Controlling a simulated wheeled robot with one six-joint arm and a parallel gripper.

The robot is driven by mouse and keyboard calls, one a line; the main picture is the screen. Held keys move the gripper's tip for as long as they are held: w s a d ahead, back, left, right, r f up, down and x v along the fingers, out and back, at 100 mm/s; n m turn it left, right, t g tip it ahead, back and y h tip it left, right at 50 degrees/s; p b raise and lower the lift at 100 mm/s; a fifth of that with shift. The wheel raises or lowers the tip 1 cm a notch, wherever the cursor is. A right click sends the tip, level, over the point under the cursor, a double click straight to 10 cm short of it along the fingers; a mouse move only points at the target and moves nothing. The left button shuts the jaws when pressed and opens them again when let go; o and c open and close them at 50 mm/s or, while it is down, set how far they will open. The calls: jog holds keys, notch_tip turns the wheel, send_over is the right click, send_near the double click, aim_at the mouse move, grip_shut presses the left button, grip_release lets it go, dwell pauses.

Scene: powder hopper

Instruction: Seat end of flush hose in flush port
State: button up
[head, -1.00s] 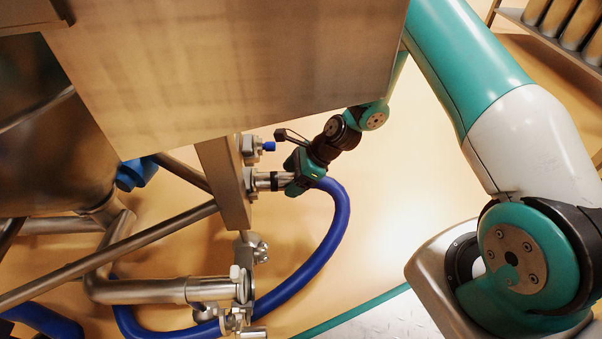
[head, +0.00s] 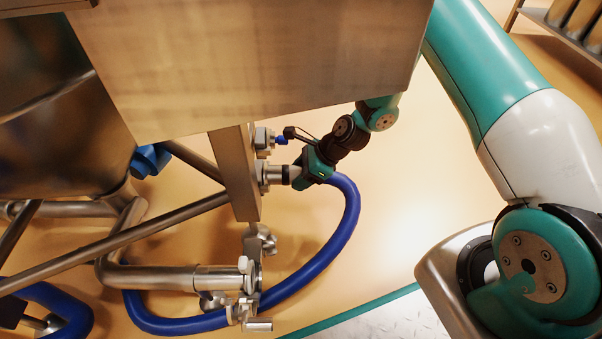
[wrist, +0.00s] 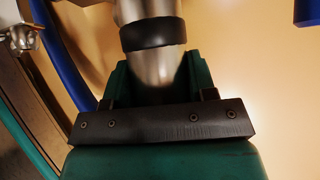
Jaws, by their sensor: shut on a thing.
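The flush hose (head: 345,222) is blue and curves from my gripper down and around to the lower left. Its metal end (wrist: 150,72) has a black ring and sits between the green fingers in the wrist view. My gripper (head: 306,170) is shut on this end and holds it level, pointing left. The flush port (head: 262,176) is a metal fitting on the right side of the upright post. The hose end lines up with the port and appears to meet it; how deep it sits, I cannot tell. The port's mouth is hidden.
The upright post (head: 238,180) stands just left of my gripper, under a large metal panel (head: 250,60). A smaller fitting with a blue tip (head: 280,140) is just above the hose end. A metal pipe with a clamp (head: 180,279) lies below.

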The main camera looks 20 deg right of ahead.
aim_at(289, 168)
jog(key=shift+w+a+r+p, duration=0.1)
jog(key=shift+a+r+p, duration=0.25)
jog(key=shift+p, duration=0.05)
jog(key=shift+r+p, duration=0.55)
grip_shut()
jog(key=shift+d+r+p, duration=0.15)
jog(key=shift+r+p, duration=1.6)
jog(key=shift+p, duration=0.05)
jog(key=s+d+p, duration=0.2)
jog(key=d+p, duration=0.1)
jog(key=d, duration=0.5)
jog(key=shift+s+d+f, duration=0.15)
jog(key=shift+s+d, duration=0.2)
jog(key=shift+s, duration=0.05)
